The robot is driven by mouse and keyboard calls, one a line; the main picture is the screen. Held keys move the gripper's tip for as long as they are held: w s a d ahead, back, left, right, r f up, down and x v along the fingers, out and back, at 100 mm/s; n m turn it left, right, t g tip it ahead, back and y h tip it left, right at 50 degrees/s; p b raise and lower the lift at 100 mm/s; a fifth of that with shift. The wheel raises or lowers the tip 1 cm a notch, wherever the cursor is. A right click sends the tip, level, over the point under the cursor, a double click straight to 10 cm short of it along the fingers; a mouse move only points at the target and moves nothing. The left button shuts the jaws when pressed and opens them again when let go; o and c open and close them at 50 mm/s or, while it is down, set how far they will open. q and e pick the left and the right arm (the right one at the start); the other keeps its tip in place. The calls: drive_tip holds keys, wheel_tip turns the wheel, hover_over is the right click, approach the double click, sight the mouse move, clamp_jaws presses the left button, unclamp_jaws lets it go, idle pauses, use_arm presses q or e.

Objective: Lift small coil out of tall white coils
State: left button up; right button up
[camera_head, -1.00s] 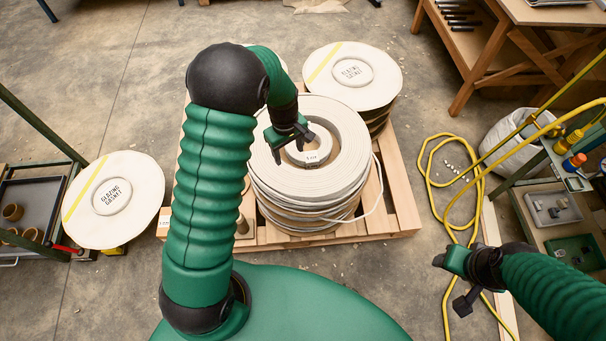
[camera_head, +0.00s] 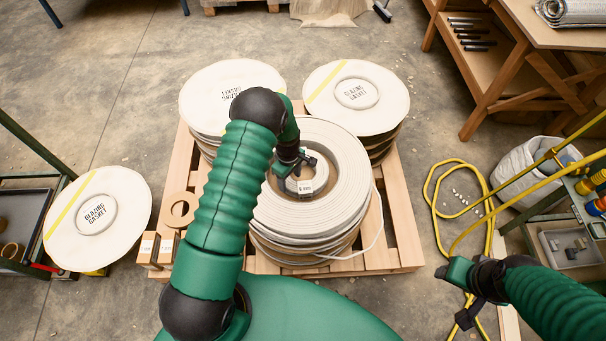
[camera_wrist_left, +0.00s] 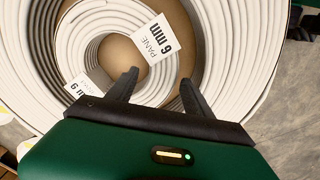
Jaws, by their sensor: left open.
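The small white coil (camera_head: 315,188) lies inside the open centre of the tall stack of white coils (camera_head: 347,172). It carries a white tag reading 6 mm PANE, clear in the left wrist view (camera_wrist_left: 154,40). My left gripper (camera_wrist_left: 160,84) is open, its fingers pointing at the small coil's wall. One fingertip shows over the small coil's hole, the other over the gap between it and the big coil (camera_wrist_left: 225,60). I cannot tell how deep they reach. In the head view my left gripper (camera_head: 294,168) partly covers the coil. My right gripper (camera_head: 456,290) is away at right, fingers unclear.
The stack stands on a wooden pallet (camera_head: 408,250) with two label-topped gasket stacks behind (camera_head: 230,92) (camera_head: 358,92). A gasket disc (camera_head: 97,212) is at left. A yellow hose (camera_head: 432,195), white bag (camera_head: 520,170) and workbench (camera_head: 500,75) are at right.

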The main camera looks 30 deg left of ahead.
sight(290, 182)
use_arm(q)
wheel_tip(290, 182, down, 3)
drive_tip(key=shift+f, duration=0.1)
drive_tip(key=shift+c, duration=0.9)
clamp_jaws()
drive_tip(key=shift+r, duration=0.2)
